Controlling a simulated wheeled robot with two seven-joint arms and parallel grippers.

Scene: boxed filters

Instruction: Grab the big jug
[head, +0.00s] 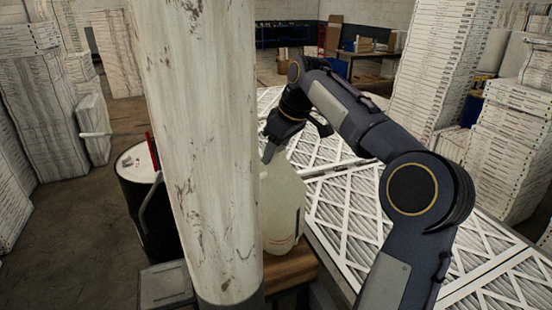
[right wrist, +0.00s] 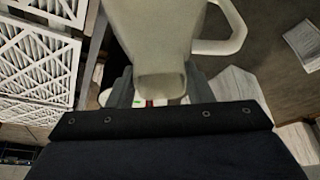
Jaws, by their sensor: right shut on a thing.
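My right gripper (head: 268,152) reaches down onto the jug's top from the right. In the right wrist view the jug (right wrist: 158,35) lies between the two fingers of my right gripper (right wrist: 160,88), which are shut on its narrow neck. The jug's loop handle shows to the right there. My left gripper is not in view.
The scuffed white column (head: 200,140) stands close in front. A dark drum (head: 145,205) with a white top is left of it. White pleated filters (head: 350,210) lie flat on the right. Tall stacks of boxed filters (head: 445,60) stand around. Bare floor lies at left.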

